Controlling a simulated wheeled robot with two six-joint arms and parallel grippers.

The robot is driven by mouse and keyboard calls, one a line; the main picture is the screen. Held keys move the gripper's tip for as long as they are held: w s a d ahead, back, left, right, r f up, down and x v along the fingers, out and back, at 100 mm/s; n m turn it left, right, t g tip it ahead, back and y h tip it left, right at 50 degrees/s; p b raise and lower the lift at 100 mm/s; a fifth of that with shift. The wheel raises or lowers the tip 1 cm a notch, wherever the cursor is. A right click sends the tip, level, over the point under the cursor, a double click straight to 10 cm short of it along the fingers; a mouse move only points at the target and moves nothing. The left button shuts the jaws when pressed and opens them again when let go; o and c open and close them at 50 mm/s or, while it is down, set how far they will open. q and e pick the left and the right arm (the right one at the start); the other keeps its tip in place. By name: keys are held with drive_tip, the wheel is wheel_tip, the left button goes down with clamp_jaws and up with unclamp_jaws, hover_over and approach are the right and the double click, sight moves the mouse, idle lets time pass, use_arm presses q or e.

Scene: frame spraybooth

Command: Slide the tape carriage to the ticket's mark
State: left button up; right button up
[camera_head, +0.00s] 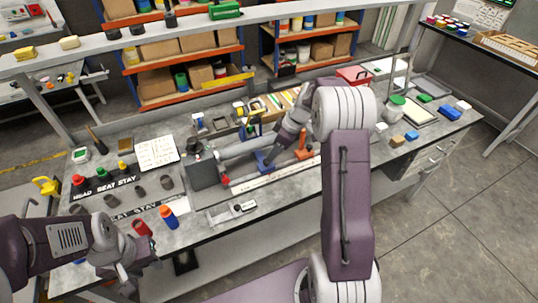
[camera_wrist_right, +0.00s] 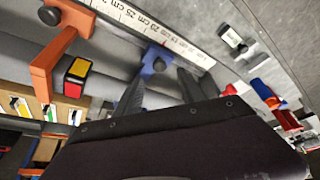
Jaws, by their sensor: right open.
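A long measuring rail with a white centimetre scale (camera_head: 275,176) lies along the bench; the scale (camera_wrist_right: 150,30) also shows in the right wrist view. A blue carriage (camera_head: 263,160) sits at the rail, and it also shows in the wrist view (camera_wrist_right: 154,58). An orange bracket (camera_head: 304,149) stands to its right in the head view. My right gripper (camera_wrist_right: 160,76) is open, its two fingers close to the blue carriage on either side; contact is unclear. A white written sheet (camera_head: 157,153) lies to the left, its text unreadable. My left gripper (camera_head: 130,272) hangs near the front left; its jaws are unclear.
A blue-and-orange bottle (camera_head: 169,217) and a red cup (camera_head: 142,229) stand near my left gripper. A grey metal tool (camera_head: 232,213) lies in front of the rail. A grey block (camera_head: 204,173) sits at the rail's left end. My right arm hides part of the bench.

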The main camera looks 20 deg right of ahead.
sight(267, 161)
drive_tip(key=p+x, duration=0.1)
drive_tip(key=x, duration=0.5)
drive_tip(key=shift+w+f, duration=0.1)
drive_tip(key=shift+f, duration=0.15)
clamp_jaws()
idle(1.0)
